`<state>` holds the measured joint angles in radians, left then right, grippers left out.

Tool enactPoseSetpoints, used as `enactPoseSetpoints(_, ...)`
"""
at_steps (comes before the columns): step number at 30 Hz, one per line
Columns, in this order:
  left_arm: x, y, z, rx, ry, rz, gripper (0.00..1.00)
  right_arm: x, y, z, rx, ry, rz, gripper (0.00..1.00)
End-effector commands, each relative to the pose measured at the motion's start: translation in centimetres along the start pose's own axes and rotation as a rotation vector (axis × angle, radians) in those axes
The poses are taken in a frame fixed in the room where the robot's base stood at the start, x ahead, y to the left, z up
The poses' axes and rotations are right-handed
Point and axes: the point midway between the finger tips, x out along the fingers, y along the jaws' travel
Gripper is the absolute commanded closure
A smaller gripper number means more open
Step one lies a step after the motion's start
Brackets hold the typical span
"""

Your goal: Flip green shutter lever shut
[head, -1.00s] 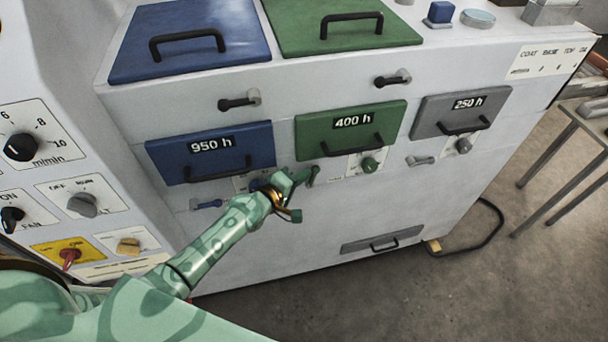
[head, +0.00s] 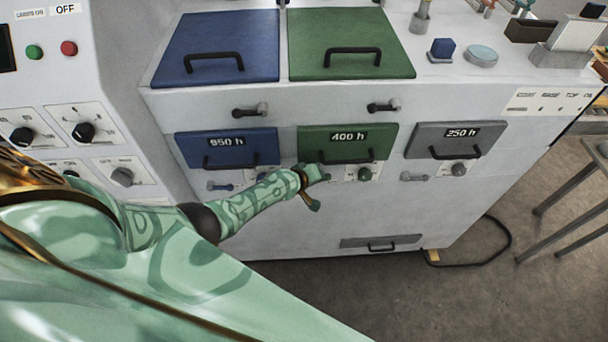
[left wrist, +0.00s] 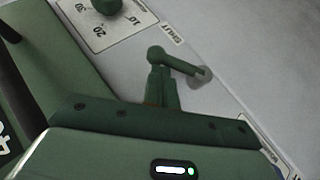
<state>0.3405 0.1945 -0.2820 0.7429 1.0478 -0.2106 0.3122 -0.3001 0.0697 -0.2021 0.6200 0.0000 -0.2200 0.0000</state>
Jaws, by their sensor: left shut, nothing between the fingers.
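The green shutter lever (left wrist: 180,64) shows in the left wrist view as a short bar with a rounded end, mounted on the grey machine front near a SHUT label (left wrist: 172,29). My left gripper (left wrist: 159,76) is shut and empty, its fingertips right at the lever's rounded end; I cannot tell whether they touch. In the head view my left gripper (head: 322,172) is just under the green 400 h hopper front (head: 312,142), and the lever cannot be told apart from it there. My right gripper is not in view.
A green knob (head: 365,174) sits right of the gripper. The panel below is mostly clear.

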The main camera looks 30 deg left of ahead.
Motion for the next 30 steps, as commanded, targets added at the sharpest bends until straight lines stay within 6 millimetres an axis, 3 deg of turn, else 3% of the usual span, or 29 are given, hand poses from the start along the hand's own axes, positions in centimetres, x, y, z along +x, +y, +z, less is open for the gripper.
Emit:
enactPoseSetpoints(15,2.0,0.5,1.4,0.000,-0.001,0.002,1.00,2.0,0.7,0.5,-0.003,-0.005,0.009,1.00)
enactPoseSetpoints(30,2.7,0.7,1.8,-0.001,0.000,0.005,1.00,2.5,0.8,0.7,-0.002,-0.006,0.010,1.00)
